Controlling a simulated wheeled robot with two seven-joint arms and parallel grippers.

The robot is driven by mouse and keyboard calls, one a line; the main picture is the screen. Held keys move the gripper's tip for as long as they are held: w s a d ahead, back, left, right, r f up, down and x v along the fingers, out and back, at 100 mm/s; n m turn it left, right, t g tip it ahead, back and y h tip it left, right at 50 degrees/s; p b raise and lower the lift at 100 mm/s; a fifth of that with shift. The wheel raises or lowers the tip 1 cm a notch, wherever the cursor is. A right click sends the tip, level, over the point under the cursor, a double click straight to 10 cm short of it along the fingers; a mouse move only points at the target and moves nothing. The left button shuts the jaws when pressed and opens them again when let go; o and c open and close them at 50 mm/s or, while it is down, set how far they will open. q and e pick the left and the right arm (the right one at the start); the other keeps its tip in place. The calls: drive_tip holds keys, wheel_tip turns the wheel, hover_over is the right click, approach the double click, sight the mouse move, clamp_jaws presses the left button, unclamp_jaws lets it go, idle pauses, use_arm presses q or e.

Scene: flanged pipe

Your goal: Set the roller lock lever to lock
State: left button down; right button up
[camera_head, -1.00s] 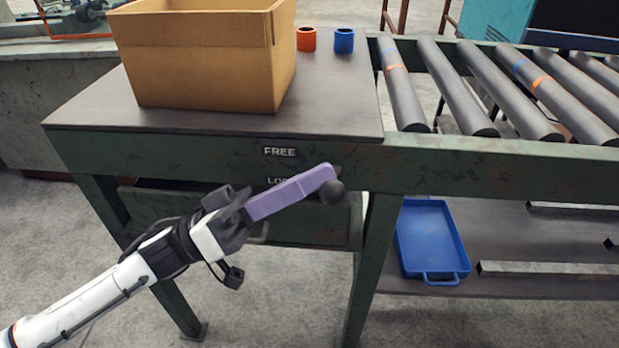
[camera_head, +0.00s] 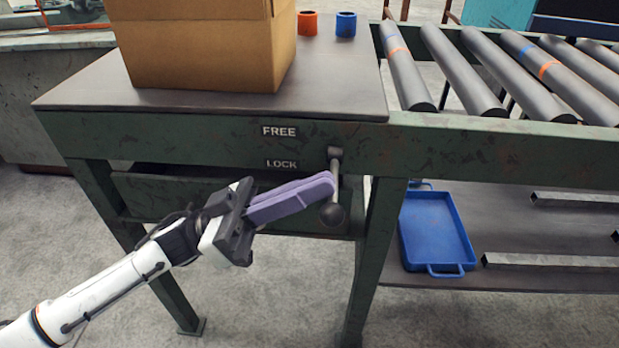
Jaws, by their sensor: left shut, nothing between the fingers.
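The roller lock lever (camera_head: 337,172) is a grey rod with a dark ball knob (camera_head: 332,214) on the bench's front. It hangs almost straight down from its pivot, with the knob lower than the LOCK label (camera_head: 282,164). The FREE label (camera_head: 279,131) is above LOCK. My left gripper (camera_head: 328,183) has purple fingers, shut and empty. Its tips are beside the rod on its left, just above the knob; I cannot tell whether they touch it. My right gripper is out of view.
Grey rollers (camera_head: 465,70) run to the right. A blue tray (camera_head: 437,230) lies on the lower shelf.

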use_arm(q)
drive_tip(key=shift+w+f, duration=0.2)
drive_tip(key=shift+f, duration=1)
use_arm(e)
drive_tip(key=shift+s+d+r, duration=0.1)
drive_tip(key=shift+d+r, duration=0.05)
use_arm(q)
drive_tip(key=shift+a+f, duration=0.1)
drive_tip(key=a+p, duration=0.1)
drive_tip(key=a, duration=1.2)
drive_tip(key=shift+s+f, duration=0.2)
drive_tip(key=shift+s, duration=0.2)
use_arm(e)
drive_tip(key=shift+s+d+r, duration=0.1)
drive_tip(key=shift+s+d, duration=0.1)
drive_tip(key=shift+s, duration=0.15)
use_arm(q)
drive_tip(key=shift+d, duration=0.1)
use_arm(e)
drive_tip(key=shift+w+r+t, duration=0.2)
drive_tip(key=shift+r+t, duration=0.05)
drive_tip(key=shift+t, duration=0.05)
